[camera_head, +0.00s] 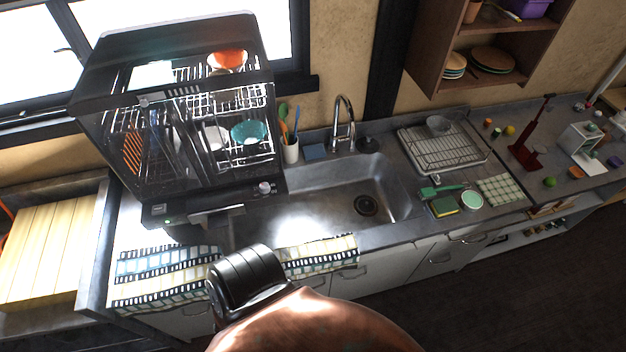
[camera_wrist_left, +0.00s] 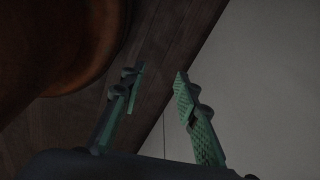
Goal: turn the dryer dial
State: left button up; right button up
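The dryer (camera_head: 180,110) is a black dish cabinet with a clear front and racks of dishes inside. It stands on the counter left of the sink. A small pale round knob, which looks like the dial (camera_head: 264,188), sits low on its front at the right. A green light shows at the lower left of the front. My left gripper (camera_wrist_left: 160,73) shows in the left wrist view, open and empty, its two green-padded fingers apart. It points past a dark plank surface and a grey panel, with no dial in that view. My right gripper is not in view.
The steel sink (camera_head: 350,195) and its faucet (camera_head: 343,122) lie right of the dryer. A cup of utensils (camera_head: 290,148) stands behind the sink. A striped towel (camera_head: 165,275) lies along the counter's front edge. A dish rack (camera_head: 440,148) stands farther right. The floor at lower right is clear.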

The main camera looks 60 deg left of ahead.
aim_at(264, 188)
jog(key=z, duration=0.1)
jog(key=k, duration=1.35)
jog(key=u, duration=1.95)
jog(key=i, duration=0.35)
jog(key=z, duration=0.2)
